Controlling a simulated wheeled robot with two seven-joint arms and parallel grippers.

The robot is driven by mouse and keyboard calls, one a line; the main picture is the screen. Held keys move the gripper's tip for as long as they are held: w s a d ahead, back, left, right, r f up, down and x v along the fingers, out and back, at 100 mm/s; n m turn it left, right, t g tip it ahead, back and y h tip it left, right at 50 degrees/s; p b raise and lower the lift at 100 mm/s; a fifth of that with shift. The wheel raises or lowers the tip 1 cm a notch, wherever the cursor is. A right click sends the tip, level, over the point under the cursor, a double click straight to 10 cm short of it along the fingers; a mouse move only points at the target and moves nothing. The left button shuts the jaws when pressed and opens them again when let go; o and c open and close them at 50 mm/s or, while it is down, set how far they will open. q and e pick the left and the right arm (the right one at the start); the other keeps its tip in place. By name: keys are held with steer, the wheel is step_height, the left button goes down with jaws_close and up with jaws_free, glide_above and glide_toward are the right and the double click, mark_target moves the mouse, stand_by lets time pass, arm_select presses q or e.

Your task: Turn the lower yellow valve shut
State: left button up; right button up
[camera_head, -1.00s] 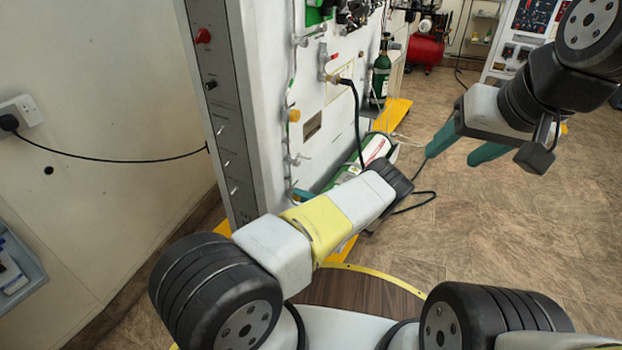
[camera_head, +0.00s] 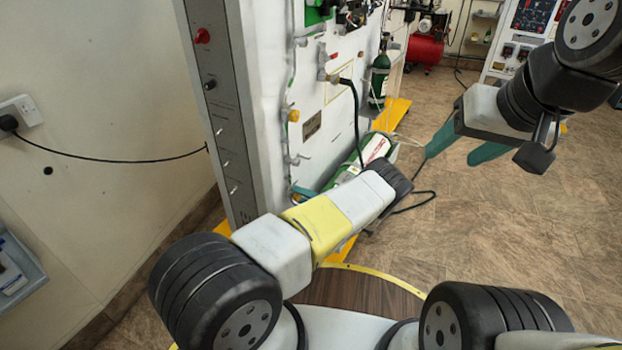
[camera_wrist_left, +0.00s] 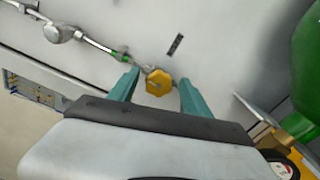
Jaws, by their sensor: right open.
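In the left wrist view, a yellow valve knob (camera_wrist_left: 158,82) with several flat sides sits on the white panel. My left gripper (camera_wrist_left: 157,90) is open, with one teal finger on each side of the knob and a visible gap to both. I cannot tell how deep the fingers reach along it. In the head view, my forearm hides most of my left gripper and the lower knob; one teal fingertip (camera_head: 302,192) shows by the panel. A higher yellow knob (camera_head: 293,115) is clear there. My right gripper (camera_head: 455,146) is open and empty, away from the panel.
The white panel (camera_head: 270,90) carries pipes and a black hose (camera_head: 356,120). Green cylinders stand (camera_head: 380,75) and lie (camera_head: 350,165) beside it. In the wrist view, a green cylinder (camera_wrist_left: 308,75) is at the right. The floor (camera_head: 510,220) at the right is clear.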

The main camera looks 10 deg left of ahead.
arm_select(q)
steer(key=v, duration=0.8)
steer(key=shift+a+r, duration=0.1)
stand_by(0.3)
steer(key=s+a+r+n+g+h, duration=0.2)
steer(key=r+n+g+h, duration=0.15)
steer(key=r+n, duration=0.45)
steer(key=s+a+r+n+g+h, duration=0.25)
steer(key=r+n+h, duration=0.2)
steer(key=r, duration=0.65)
steer(key=s+a+r+n+g+h, duration=0.2)
steer(key=s+r+n+h, duration=0.1)
steer(key=r+n, duration=0.5)
steer(key=s+d+r+n+t+h, duration=0.3)
steer(key=s+r+n+t+h, duration=0.5)
steer(key=s+r+n, duration=0.7)
steer(key=shift+s+r+n, duration=0.35)
steer(key=shift+s+r, duration=1.95)
steer(key=shift+s, duration=1.75)
